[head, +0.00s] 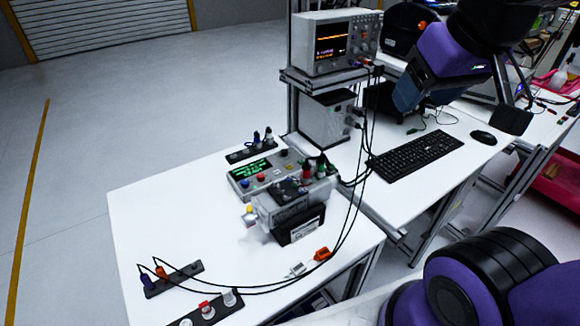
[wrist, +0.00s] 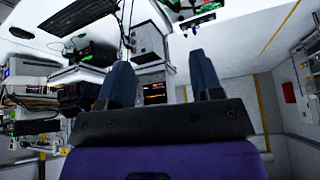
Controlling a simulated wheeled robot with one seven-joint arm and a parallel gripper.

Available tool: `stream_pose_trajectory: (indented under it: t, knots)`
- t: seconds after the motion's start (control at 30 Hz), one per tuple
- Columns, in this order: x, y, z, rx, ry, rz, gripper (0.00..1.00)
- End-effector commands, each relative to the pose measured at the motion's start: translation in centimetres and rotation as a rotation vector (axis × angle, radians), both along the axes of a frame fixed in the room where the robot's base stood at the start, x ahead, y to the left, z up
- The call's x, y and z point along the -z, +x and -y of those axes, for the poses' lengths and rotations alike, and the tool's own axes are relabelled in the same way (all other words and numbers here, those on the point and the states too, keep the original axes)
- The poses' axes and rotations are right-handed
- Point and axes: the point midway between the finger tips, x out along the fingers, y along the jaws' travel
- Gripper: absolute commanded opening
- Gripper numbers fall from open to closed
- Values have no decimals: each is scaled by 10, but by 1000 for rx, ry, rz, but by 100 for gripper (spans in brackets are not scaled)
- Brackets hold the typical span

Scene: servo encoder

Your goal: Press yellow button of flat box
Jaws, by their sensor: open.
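The flat box (head: 262,174) is a low grey instrument with a green-lit display, lying on the white table in the head view. Small red and blue buttons show on its top. In the head view my arm is at the upper right, well away from the flat box.
An oscilloscope (head: 335,45) stands on a shelf behind the table, with a keyboard (head: 415,153) to its right. Black cables hang from the shelf and loop over the table to a connector strip (head: 176,281).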

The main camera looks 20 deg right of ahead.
Motion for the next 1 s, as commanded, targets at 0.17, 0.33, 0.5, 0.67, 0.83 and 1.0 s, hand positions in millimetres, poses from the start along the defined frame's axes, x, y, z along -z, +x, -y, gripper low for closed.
stream_pose_trajectory:
  t: [0.17, 0.33, 0.5, 0.67, 0.83, 1.0]
  knots:
    - [0, 0, 0, 0, 0, 0, 18]
    - [0, 0, 0, 0, 0, 0, 0]
    - [0, 0, 0, 0, 0, 0, 0]
    - [0, 0, 0, 0, 0, 0, 0]
    - [0, 0, 0, 0, 0, 0, 0]
    - [0, 0, 0, 0, 0, 0, 0]
